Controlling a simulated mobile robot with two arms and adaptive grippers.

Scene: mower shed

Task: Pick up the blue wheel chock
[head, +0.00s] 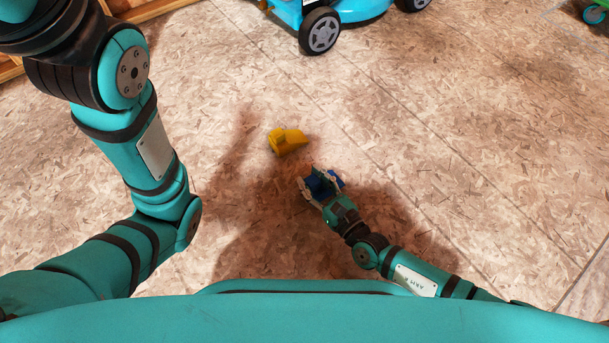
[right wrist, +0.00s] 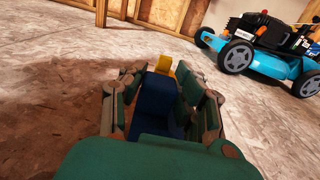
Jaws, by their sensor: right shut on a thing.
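The blue wheel chock (head: 320,183) is between the fingers of my right gripper (head: 320,185), low over the floor in the head view. In the right wrist view the chock (right wrist: 155,103) sits between both fingers of the right gripper (right wrist: 163,95), which is shut on it. The fingers hide part of its sides. I cannot tell whether it touches the floor. My left arm comes in from the left in the head view, but its gripper is out of the picture.
A yellow chock (head: 287,141) lies on the floor just beyond the right gripper. A blue mower (head: 345,12) with black wheels stands at the back; it is at the right in the wrist view (right wrist: 262,58). Wooden framing (head: 150,10) is at the back left.

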